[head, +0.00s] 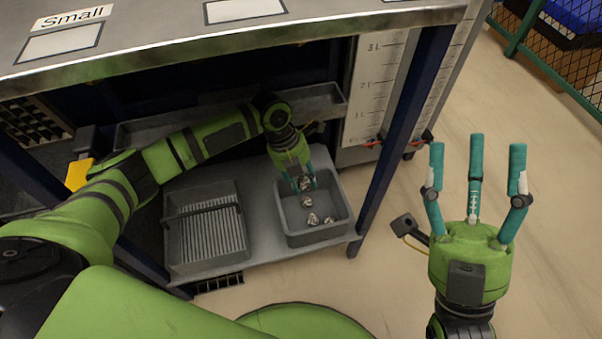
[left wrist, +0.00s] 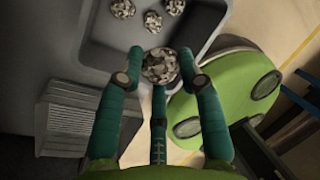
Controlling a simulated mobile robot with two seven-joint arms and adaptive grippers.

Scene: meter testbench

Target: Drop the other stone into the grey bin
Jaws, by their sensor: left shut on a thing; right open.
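The grey bin (head: 318,237) stands on the lower shelf under the bench. My left gripper (head: 299,185) points down over the back part of the bin. It is shut on a rough grey-and-white stone (left wrist: 161,66), which shows between the fingers in the left wrist view. Three similar stones lie on the bin floor, such as one stone (head: 312,218) near the middle and another (left wrist: 123,8) seen from the wrist. In the wrist view the held stone overlaps the bin's rim. My right gripper (head: 477,152) is open and empty, fingers up, right of the bench.
A grey ribbed tray (head: 206,238) sits left of the bin on the shelf (head: 262,258). The bench top (head: 165,40), with a "Small" label, overhangs the shelf. A blue bench leg (head: 402,130) stands right of the bin.

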